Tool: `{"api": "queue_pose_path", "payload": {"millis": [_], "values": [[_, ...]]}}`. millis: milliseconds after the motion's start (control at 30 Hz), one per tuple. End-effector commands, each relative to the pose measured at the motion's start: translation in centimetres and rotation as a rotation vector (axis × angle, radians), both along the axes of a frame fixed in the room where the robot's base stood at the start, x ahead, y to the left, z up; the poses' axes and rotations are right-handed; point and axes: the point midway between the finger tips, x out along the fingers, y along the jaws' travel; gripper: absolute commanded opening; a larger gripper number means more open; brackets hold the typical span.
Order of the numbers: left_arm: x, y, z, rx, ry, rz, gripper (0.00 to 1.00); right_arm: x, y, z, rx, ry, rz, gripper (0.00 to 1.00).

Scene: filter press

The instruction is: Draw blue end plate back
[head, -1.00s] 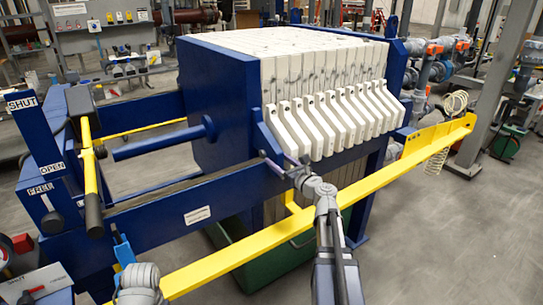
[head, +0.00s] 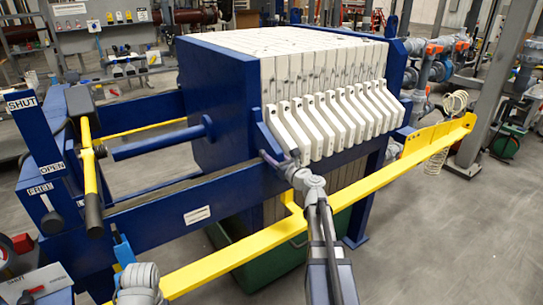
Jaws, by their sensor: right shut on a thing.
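The blue end plate (head: 216,105) stands upright at the left end of the pack of white filter plates (head: 315,125). A blue rod (head: 160,140) runs left from its face. A sloping blue handle (head: 264,138) sticks out on its near side, over the rail. My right gripper (head: 268,158) is shut on the lower end of this handle, with its arm reaching up from the bottom. Its fingertips are small and partly hard to make out. My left gripper (head: 122,250) is at the lower left, apart from the plate; its jaws are too unclear to read.
A lever post (head: 40,140) marked SHUT, OPEN and FREE stands at left. The blue side rail (head: 165,215) runs along the near side. A green tray (head: 265,265) lies beneath.

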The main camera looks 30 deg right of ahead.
Motion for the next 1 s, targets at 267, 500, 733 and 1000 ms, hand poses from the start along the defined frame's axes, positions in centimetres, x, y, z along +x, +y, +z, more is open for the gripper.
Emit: {"api": "queue_pose_path", "payload": {"millis": [267, 500, 733, 1000], "values": [[0.0, 0.0, 0.0, 0.0, 0.0, 0.0, 0.89, -0.01, 0.0, 0.0, 0.0, 0.0, 0.0, 0.0], [0.0, 0.0, 0.0, 0.0, 0.0, 0.0, 0.89, -0.01, 0.0, 0.0, 0.0, 0.0, 0.0, 0.0], [0.0, 0.0, 0.0, 0.0, 0.0, 0.0, 0.89, -0.01, 0.01, -0.01, 0.0, 0.0, 0.0, 0.0], [0.0, 0.0, 0.0, 0.0, 0.0, 0.0, 0.89, -0.02, 0.0, -0.01, 0.0, 0.0, 0.0, 0.0]]}}
